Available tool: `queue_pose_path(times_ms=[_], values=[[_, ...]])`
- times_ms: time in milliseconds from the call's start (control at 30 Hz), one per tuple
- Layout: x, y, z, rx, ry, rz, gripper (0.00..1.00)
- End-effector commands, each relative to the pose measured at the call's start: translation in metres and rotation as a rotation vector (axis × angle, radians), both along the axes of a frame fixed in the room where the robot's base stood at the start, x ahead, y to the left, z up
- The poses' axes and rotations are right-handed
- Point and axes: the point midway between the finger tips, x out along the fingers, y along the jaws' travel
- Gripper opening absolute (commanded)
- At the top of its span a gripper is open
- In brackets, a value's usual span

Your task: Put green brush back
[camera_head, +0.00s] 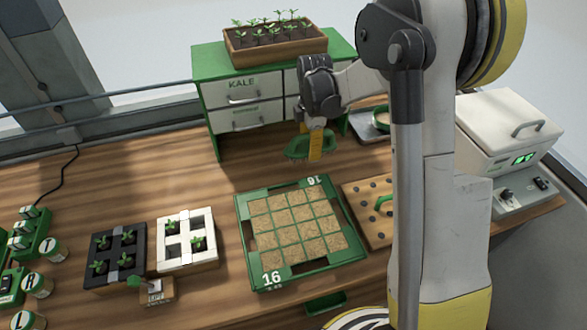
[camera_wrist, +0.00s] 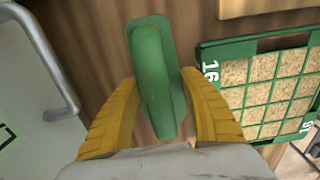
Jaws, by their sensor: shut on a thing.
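The green brush (camera_head: 297,147) is held in my gripper (camera_head: 316,146), above the back of the table, in front of the drawer cabinet. In the wrist view, the brush (camera_wrist: 156,75) is a long green block between the two yellow fingers of my gripper (camera_wrist: 160,112). The fingers are shut on it. Its underside and bristles are hidden in the wrist view. I cannot tell the exact gap between the brush and the tabletop.
A green tray (camera_head: 245,240) of soil squares marked 16 lies in front. The cabinet (camera_head: 212,90) with KALE drawers stands behind, with a seedling box on top. A pegboard (camera_head: 352,196) is right of the tray, and a white machine (camera_head: 500,125) farther right. Bare wood (camera_head: 150,190) lies left.

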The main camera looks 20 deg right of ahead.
Motion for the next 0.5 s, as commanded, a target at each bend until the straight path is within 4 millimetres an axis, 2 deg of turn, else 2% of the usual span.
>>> queue_pose_path(times_ms=[33, 100, 200, 367, 500], values=[[0.001, 0.012, -0.010, 0.000, 0.000, 0.004, 0.23], [0.002, 0.025, -0.017, 0.000, 0.000, 0.004, 0.23], [0.003, 0.037, -0.023, 0.000, 0.000, 0.002, 0.23], [0.004, 0.042, -0.030, 0.000, 0.000, -0.001, 0.23], [0.004, 0.042, -0.051, 0.000, 0.000, -0.001, 0.23]])
